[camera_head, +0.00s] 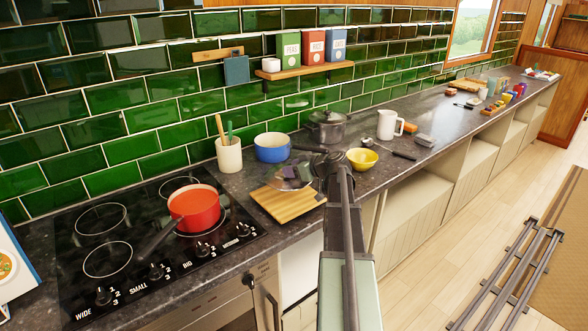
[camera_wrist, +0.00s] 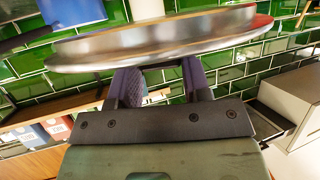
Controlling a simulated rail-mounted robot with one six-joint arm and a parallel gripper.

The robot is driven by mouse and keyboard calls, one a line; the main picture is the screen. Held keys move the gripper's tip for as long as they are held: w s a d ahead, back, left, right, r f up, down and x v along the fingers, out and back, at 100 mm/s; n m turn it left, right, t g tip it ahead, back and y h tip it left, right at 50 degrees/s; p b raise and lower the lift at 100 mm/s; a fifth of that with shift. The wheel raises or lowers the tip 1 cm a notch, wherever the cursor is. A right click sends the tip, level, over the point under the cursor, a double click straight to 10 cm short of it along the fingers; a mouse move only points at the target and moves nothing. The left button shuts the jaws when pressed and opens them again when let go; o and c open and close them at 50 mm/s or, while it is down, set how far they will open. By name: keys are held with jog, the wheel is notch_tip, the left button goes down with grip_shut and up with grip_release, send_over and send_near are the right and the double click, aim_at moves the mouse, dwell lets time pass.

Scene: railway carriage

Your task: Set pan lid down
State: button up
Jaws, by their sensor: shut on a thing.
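The pan lid (camera_head: 277,184), a round clear disc with a metal rim, is at my gripper (camera_head: 298,172) in the head view, over the back part of a wooden board (camera_head: 287,205). In the wrist view the lid (camera_wrist: 150,46) spans the top, seen nearly edge-on, and my gripper's two dark fingers (camera_wrist: 160,82) reach up to it. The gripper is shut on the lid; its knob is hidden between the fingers. Whether the lid touches the board cannot be told.
A red pan (camera_head: 194,208) stands on the hob (camera_head: 130,245) left of the board. A blue pot (camera_head: 272,147) and a utensil holder (camera_head: 229,154) stand behind. A yellow bowl (camera_head: 362,159) is to the right. A grey lidded pot (camera_head: 327,127) is farther back.

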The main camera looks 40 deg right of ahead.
jog(key=shift+w+a, duration=0.1)
jog(key=shift+a, duration=0.05)
jog(key=shift+f, duration=0.2)
notch_tip(320, 180, down, 6)
jog(key=b, duration=0.6)
jog(key=shift+f+b, duration=0.35)
jog(key=shift+b, duration=0.2)
jog(key=o, duration=1.1)
